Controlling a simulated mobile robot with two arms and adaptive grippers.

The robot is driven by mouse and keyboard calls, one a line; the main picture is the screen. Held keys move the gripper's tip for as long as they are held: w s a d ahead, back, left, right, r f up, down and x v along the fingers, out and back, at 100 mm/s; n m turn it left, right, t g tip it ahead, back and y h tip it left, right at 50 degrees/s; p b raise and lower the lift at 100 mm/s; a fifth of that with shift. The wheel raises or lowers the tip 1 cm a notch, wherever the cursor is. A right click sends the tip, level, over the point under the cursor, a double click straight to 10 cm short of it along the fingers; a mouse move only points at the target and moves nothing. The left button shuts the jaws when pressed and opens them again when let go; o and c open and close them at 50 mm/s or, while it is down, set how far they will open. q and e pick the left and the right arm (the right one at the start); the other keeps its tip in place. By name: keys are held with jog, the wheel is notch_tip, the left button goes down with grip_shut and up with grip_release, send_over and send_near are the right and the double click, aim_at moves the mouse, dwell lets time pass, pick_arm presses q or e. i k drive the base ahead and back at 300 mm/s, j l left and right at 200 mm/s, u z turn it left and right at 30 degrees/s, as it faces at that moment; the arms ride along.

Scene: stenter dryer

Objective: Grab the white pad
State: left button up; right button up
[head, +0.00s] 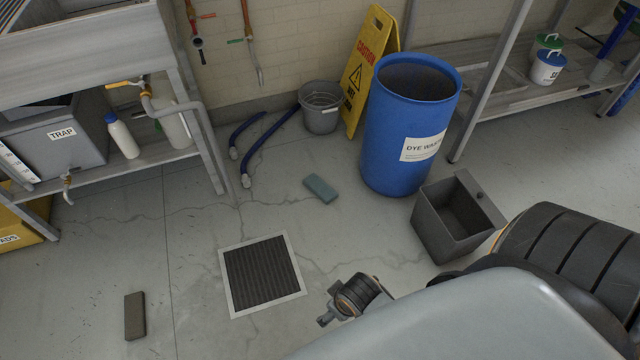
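I see no clearly white pad in the head view. A flat grey-blue pad (320,188) lies on the floor in front of the blue drum. A darker grey-brown pad (135,316) lies on the floor at the lower left. My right arm's end (328,314) pokes out beyond my body at the lower middle, apart from both pads; its fingers are too small and partly hidden to tell open from shut. My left gripper is out of view.
A floor drain grate (262,273) lies between the pads. A blue drum (410,125), grey bin (455,218), bucket (320,107) and yellow caution sign (366,70) stand beyond. Blue hoses (262,143) lie near the wall. A yellow box (20,222) sits far left. Floor around the grate is open.

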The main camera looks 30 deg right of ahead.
aim_at(135, 317)
jog(key=u, duration=0.95)
